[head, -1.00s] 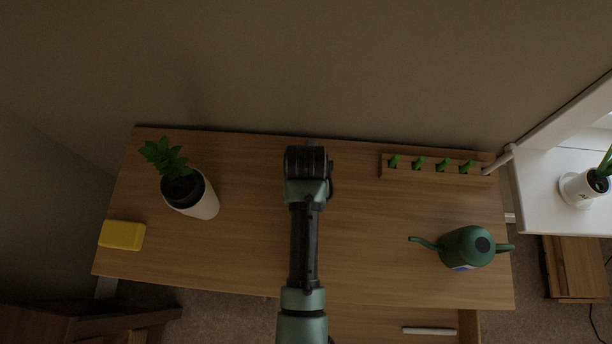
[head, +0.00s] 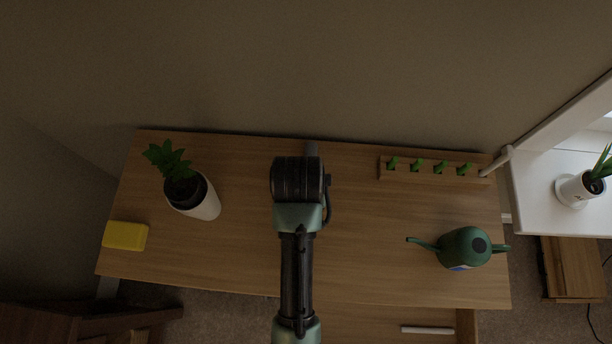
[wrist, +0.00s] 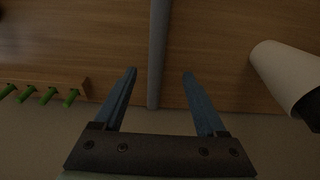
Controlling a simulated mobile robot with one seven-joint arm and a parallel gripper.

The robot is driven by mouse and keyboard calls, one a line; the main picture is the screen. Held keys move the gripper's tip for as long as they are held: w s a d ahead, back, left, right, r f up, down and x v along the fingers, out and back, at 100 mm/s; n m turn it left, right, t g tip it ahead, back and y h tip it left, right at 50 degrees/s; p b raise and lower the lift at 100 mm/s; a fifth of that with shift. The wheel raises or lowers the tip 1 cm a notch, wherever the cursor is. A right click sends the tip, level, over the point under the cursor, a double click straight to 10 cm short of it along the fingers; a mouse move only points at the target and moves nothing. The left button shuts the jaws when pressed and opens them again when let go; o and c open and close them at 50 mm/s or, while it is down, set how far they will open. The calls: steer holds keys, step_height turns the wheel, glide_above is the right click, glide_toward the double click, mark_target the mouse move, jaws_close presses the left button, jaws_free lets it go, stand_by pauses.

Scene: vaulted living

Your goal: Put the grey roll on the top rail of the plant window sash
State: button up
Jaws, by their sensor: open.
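The grey roll (wrist: 158,40) is a long, thin grey bar in the wrist view, lying along the wooden table top. Its near end is close to the table's wall-side edge, and its far end runs out of the picture. My gripper (wrist: 160,73) is open, one finger on each side of the roll, with gaps on both sides. In the head view a small grey end of the roll (head: 312,149) shows beyond my wrist; the rest is hidden beneath my arm. A white window frame (head: 562,120) with a potted plant (head: 575,188) is at far right; its sash's top rail is not clearly visible.
On the table (head: 370,240) stand a white-potted plant (head: 198,203) and a yellow block (head: 125,236) at left, and a green watering can (head: 463,246) at right. A rack with green pegs (head: 400,176) lies along the back wall. The middle is mostly clear.

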steer(key=f, duration=0.4)
steer(key=w+f, duration=0.1)
steer(key=shift+f, duration=0.4)
steer(key=shift+w+d+f, duration=0.1)
steer(key=shift+d+f, duration=0.1)
steer(key=shift+f, duration=1.2)
steer(key=shift+w+d+f, duration=0.1)
steer(key=shift+d+f, duration=0.05)
steer(key=shift+f, duration=1.25)
steer(key=shift+c, duration=0.3)
jaws_close()
